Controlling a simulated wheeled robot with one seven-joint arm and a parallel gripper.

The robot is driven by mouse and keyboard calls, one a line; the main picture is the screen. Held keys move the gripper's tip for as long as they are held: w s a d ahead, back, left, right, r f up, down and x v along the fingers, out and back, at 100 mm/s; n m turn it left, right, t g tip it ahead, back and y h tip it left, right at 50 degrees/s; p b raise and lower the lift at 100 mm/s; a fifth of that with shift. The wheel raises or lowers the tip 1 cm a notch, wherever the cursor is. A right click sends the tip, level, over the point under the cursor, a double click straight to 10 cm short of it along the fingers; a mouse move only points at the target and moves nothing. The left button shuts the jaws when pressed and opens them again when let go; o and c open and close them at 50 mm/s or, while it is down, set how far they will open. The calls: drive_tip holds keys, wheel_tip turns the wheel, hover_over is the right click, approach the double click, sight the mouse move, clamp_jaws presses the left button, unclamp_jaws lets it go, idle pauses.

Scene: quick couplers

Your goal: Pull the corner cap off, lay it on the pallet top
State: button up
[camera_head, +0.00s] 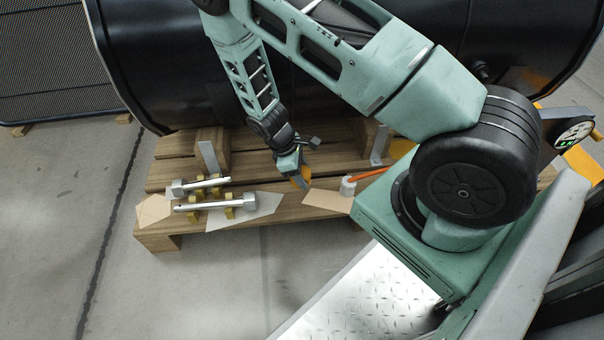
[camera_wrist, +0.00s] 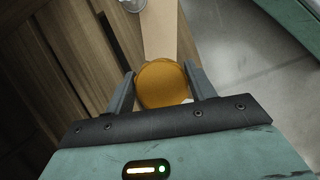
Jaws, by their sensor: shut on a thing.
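My gripper (camera_head: 297,174) is over the front part of the wooden pallet (camera_head: 165,175). Its two fingers stand on either side of a round orange-yellow cap (camera_wrist: 163,84) in the wrist view and are shut on it. In the head view only a small yellow part of the cap (camera_head: 303,178) shows below the fingers. The cap looks close to the pallet's front planks; I cannot tell whether it touches them. The pallet corner it belongs to is hard to make out.
Two silver couplers (camera_head: 208,206) lie on yellow supports at the left of the pallet, partly over a pale sheet (camera_head: 262,203). A tan sheet (camera_head: 325,200) and a white cup (camera_head: 347,187) with an orange stick lie right of my gripper. A large black tank (camera_head: 170,70) stands behind.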

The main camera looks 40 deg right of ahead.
drive_tip(key=shift+r, duration=0.1)
drive_tip(key=shift+r+p, duration=0.2)
drive_tip(key=shift+p, duration=0.25)
drive_tip(key=shift+f+b, duration=1.9)
drive_tip(key=shift+f, duration=2)
drive_tip(key=shift+f+b, duration=0.35)
drive_tip(key=shift+f, duration=0.4)
drive_tip(key=o, duration=1.2)
drive_tip(key=shift+c, duration=0.2)
drive_tip(key=shift+r, duration=0.15)
